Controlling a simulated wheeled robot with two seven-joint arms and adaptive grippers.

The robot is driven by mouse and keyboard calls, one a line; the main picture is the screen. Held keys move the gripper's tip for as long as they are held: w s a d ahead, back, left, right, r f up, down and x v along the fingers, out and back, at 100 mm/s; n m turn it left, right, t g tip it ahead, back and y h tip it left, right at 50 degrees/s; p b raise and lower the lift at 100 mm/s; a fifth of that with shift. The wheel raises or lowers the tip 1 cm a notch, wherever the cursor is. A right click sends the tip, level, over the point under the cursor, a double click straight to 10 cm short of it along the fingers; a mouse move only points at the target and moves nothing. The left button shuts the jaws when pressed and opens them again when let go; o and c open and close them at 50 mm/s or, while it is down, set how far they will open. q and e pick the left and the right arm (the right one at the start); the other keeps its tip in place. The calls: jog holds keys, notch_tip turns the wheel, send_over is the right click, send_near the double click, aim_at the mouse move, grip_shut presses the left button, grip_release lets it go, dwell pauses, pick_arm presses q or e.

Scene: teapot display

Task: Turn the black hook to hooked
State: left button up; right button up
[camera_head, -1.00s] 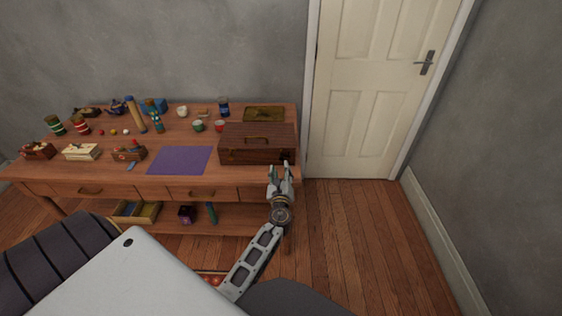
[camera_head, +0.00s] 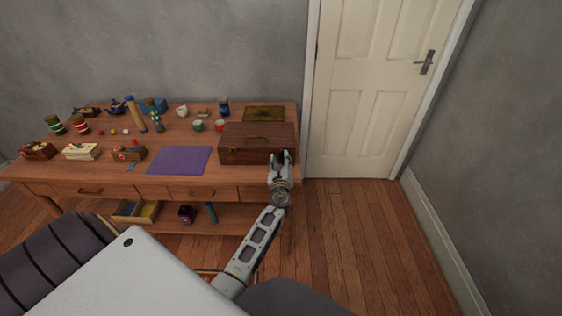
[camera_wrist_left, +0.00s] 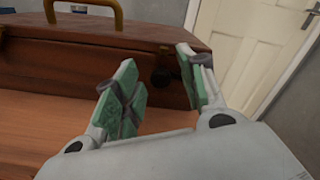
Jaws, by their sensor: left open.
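A brown wooden case (camera_head: 252,150) with a handle on top stands at the right end of the table. In the left wrist view the case (camera_wrist_left: 70,75) fills the upper left, with its brass-coloured handle (camera_wrist_left: 97,8). A small dark fitting (camera_wrist_left: 161,77) on its front, near the right end, looks like the black hook; how it is turned I cannot tell. My left gripper (camera_head: 281,157) is at the case's front right corner. Its green-padded fingers (camera_wrist_left: 158,88) are apart and empty, with the dark fitting seen between them. Contact cannot be made out. My right gripper is out of view.
A purple mat (camera_head: 180,160) lies left of the case. A brass-coloured tray (camera_head: 264,113) is behind it. Cups, tins and small boxes crowd the table's left and back. Open floor (camera_head: 345,230) and a closed door (camera_head: 365,90) are to the right.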

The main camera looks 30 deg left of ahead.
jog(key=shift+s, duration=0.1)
pick_arm(q)
grip_shut()
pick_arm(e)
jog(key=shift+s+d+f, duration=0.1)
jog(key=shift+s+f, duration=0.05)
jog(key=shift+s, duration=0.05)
